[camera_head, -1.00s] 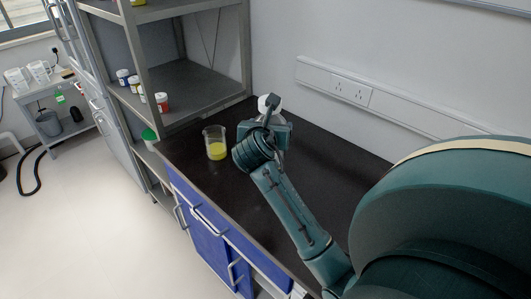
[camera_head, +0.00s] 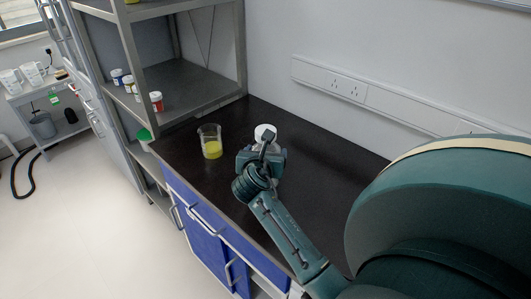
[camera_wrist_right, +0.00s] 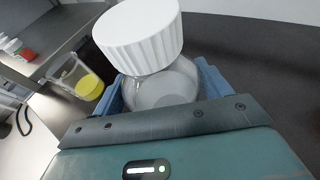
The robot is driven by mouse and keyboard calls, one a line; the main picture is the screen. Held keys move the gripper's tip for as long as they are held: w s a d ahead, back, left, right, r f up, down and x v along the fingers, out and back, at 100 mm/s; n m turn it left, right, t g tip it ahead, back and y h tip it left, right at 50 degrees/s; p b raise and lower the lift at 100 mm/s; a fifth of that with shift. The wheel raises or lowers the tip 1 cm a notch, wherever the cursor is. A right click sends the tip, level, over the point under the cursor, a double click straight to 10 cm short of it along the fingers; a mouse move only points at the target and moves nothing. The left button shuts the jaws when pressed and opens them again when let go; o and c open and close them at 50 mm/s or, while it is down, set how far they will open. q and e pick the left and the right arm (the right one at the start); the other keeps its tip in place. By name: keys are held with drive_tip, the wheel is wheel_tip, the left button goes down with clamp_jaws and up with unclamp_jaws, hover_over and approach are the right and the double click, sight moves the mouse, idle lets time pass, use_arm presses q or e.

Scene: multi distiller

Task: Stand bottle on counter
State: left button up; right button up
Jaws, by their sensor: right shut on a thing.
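A clear bottle with a white ridged cap (camera_wrist_right: 140,32) is held in my right gripper (camera_wrist_right: 165,90), with the blue fingers on both sides of its body. In the head view only the white cap (camera_head: 265,132) shows clearly, just beyond my right gripper (camera_head: 262,156), which hides the body. The bottle looks close to upright over the black counter (camera_head: 325,185). Its base is hidden, so I cannot tell whether it touches the counter. My left gripper is not in view.
A glass beaker of yellow liquid (camera_head: 211,142) stands on the counter left of my right gripper. A grey shelf unit (camera_head: 185,88) with small jars is at the counter's left end. The wall with a socket strip (camera_head: 347,86) runs behind. The counter right of the gripper is clear.

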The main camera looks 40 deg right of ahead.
drive_tip(key=shift+r, duration=0.1)
drive_tip(key=o, duration=1.1)
drive_tip(key=shift+f, duration=0.25)
drive_tip(key=o, duration=0.4)
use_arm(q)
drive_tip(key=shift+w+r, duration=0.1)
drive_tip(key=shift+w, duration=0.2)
use_arm(e)
drive_tip(key=shift+o, duration=0.2)
drive_tip(key=shift+r, duration=0.1)
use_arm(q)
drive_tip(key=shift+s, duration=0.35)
use_arm(e)
drive_tip(key=v, duration=1.2)
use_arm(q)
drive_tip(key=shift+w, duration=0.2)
